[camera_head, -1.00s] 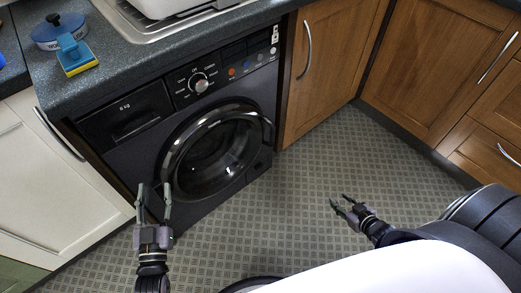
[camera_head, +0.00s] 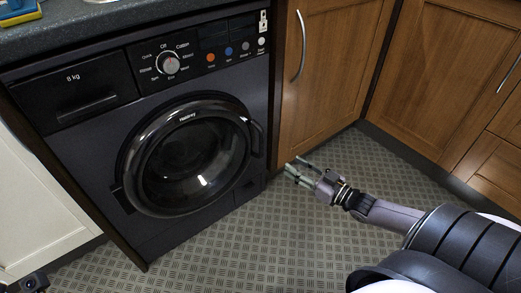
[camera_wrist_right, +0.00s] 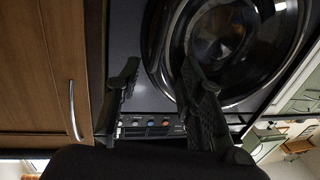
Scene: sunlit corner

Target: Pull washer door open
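The dark washer (camera_head: 75,145) stands under the counter. Its round glass washer door (camera_head: 190,155) looks closed, with the door handle (camera_head: 257,138) on its right rim. My right gripper (camera_head: 293,168) is to the right of the handle and apart from it, over the floor, pointing left toward the washer. In the right wrist view its two fingers (camera_wrist_right: 160,70) are spread with nothing between them, and the washer door (camera_wrist_right: 235,45) lies beyond them. A small dark part of my left arm (camera_head: 32,283) shows at the lower left corner; its fingers are not clearly seen.
A wooden cabinet (camera_head: 325,75) with a metal handle stands right of the washer, with more wooden cabinets beyond. A white cabinet front (camera_head: 35,205) is on the left. The counter (camera_head: 110,22) is above. The patterned floor (camera_head: 250,240) before the washer is clear.

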